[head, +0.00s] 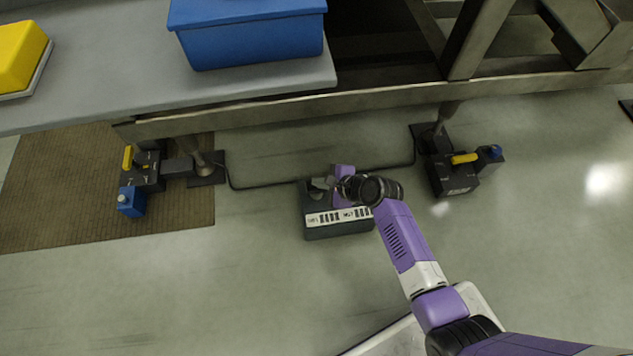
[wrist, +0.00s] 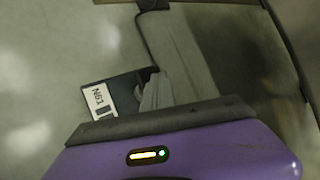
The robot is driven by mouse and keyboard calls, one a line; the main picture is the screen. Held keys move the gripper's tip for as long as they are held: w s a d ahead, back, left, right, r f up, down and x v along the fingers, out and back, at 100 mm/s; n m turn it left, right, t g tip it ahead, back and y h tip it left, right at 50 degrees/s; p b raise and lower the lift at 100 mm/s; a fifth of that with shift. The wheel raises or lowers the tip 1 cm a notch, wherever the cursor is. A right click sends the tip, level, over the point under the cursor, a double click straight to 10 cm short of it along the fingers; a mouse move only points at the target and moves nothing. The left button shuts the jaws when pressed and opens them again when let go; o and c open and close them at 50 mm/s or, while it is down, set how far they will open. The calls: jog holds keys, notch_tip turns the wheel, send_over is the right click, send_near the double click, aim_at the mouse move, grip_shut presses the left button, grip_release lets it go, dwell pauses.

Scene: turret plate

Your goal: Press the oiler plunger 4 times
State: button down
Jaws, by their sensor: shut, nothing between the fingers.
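My gripper (head: 322,184) is shut and empty, low over a dark box (head: 340,233) with a white label strip on the floor. In the wrist view my grey fingers (wrist: 158,92) are close to the dark box's labelled corner (wrist: 103,104); I cannot tell whether they touch it. No part is clearly marked as the oiler plunger; the gripper and wrist hide part of the box top. A left floor unit has a yellow lever (head: 128,157) and a blue block (head: 131,203) with a pale cap. A right unit (head: 455,177) has a yellow bar (head: 465,158) and a blue knob (head: 495,151).
A grey bench (head: 90,75) with a metal front rail stands behind, bearing a blue bin (head: 255,42) and a yellow bin (head: 18,58). A black cable (head: 262,187) runs along the floor between the units. A brown mat (head: 60,205) lies at left. Floor in front is clear.

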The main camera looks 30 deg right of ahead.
jog(key=shift+f, duration=0.5)
jog(key=shift+r, duration=0.15)
dwell(0.5)
jog(key=shift+r+p, duration=1.6)
jog(key=shift+p, duration=0.25)
notch_tip(320, 180, up, 5)
jog(key=p, duration=0.5)
jog(key=shift+s, duration=0.1)
dwell(1.6)
